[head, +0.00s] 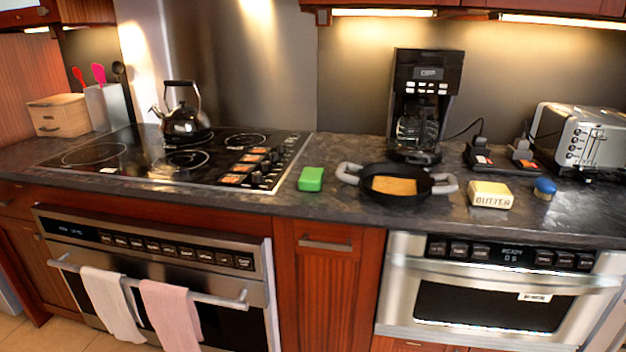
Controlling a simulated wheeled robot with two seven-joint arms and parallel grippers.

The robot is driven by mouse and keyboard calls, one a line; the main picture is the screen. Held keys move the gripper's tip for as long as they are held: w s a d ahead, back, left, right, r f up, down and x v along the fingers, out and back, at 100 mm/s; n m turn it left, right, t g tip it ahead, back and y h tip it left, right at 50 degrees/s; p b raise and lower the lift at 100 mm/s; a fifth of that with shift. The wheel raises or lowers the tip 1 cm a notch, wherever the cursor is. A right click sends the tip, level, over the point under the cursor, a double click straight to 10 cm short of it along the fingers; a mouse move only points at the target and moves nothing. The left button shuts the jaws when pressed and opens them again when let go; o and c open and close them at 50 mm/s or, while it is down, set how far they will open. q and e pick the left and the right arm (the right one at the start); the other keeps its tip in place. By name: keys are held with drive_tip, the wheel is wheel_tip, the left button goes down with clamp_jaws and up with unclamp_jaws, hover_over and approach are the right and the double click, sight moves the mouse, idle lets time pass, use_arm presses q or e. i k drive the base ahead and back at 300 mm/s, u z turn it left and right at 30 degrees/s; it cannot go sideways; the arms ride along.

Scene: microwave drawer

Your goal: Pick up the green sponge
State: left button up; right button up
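The green sponge (311,179) lies on the dark stone countertop (300,203), near its front edge. It sits between the stovetop (180,158) and a black two-handled pan (396,186). It looks like a small upright-edged block and nothing covers it. Neither of my grippers shows in the head view.
The pan holds something flat and tan. A butter box (490,194) and a blue-topped object (544,188) stand to its right. A coffee maker (424,105), a toaster (582,138) and a kettle (185,115) stand farther back. The counter around the sponge is clear.

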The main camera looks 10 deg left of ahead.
sight(311, 179)
drive_tip(key=u, duration=2.4)
drive_tip(key=i, duration=1.5)
drive_tip(key=z, duration=2)
